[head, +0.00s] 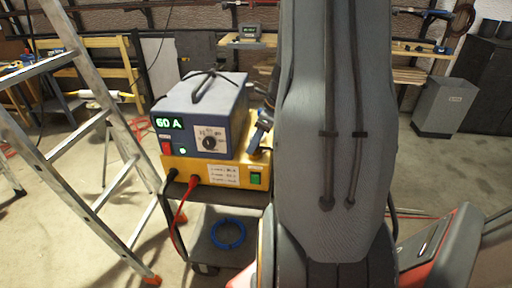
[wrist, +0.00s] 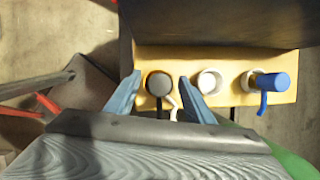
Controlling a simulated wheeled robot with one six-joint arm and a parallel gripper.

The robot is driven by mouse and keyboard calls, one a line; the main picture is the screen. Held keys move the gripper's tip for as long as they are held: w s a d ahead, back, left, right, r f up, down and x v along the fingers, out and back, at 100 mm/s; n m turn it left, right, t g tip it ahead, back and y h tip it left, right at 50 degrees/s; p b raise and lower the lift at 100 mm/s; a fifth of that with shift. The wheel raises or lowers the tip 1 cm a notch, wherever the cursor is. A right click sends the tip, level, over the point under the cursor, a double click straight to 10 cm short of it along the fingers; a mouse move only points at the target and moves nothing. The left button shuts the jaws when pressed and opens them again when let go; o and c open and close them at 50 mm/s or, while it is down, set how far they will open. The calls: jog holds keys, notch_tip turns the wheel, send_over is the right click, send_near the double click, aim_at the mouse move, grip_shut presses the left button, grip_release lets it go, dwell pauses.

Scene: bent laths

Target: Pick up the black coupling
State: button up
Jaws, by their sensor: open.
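In the wrist view the black coupling (wrist: 158,84) is a dark round end with a brownish face, at the left of a row on a yellow ledge. My gripper (wrist: 160,76) is open, with one blue finger on each side of it. A gap shows on both sides, so the fingers do not appear to grip it. In the head view my gripper (head: 259,135) is partly seen at the right side of the yellow box (head: 190,172), and my arm hides much of that side; the coupling cannot be made out there.
A white round coupling (wrist: 209,82) and a blue one with a lever (wrist: 270,82) sit right of the black one. A blue-grey unit reading 60 A (head: 200,115) stands on the yellow box. A ladder (head: 95,130) stands at the left, and a blue coil (head: 228,233) lies below.

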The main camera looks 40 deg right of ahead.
jog(key=shift+c, duration=0.3)
jog(key=c, duration=1.1)
